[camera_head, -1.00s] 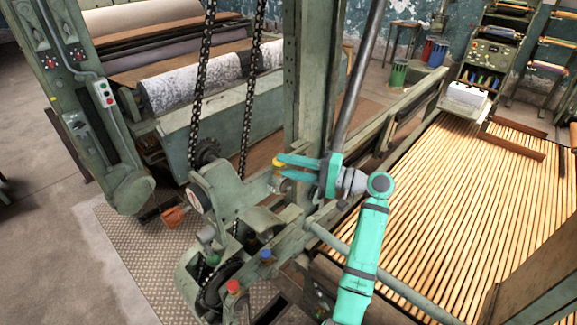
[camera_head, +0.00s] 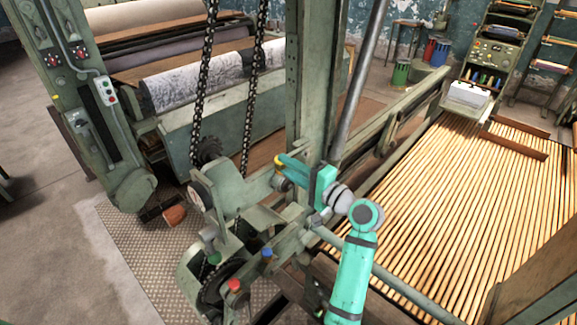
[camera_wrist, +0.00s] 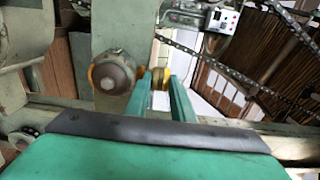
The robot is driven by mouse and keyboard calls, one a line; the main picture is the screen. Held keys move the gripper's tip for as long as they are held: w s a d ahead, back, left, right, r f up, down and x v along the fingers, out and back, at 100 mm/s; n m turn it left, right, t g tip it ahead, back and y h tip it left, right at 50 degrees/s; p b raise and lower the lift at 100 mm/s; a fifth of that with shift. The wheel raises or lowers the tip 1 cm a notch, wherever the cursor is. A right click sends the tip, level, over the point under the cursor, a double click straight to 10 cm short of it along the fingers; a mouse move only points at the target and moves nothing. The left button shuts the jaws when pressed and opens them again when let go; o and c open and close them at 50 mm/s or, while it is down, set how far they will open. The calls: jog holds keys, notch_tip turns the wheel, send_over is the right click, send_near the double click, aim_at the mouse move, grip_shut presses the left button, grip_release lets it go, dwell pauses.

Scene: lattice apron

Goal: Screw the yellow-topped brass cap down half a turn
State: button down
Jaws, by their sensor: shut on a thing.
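The yellow-topped brass cap (camera_head: 279,159) sits at the tips of my gripper (camera_head: 286,166), beside the green upright post of the machine. Little more than its yellow end shows in the head view. In the wrist view a small yellow and brass piece (camera_wrist: 157,76) lies between the two teal fingers of my gripper (camera_wrist: 161,82), which are shut on it. The fingers hide part of it, so its thread and seating cannot be seen.
A round grey boss with yellow at its sides (camera_wrist: 113,75) stands just left of the fingers. Red (camera_head: 233,285), blue (camera_head: 267,253) and green (camera_head: 214,258) caps are lower on the machine. Chains (camera_head: 204,80) hang to the left. The slatted bed (camera_head: 450,220) spreads right.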

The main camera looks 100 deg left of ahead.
jog(key=c, duration=1.8)
grip_release()
jog(key=v, duration=1)
jog(key=shift+w+d, duration=0.25)
jog(key=shift+d, duration=0.1)
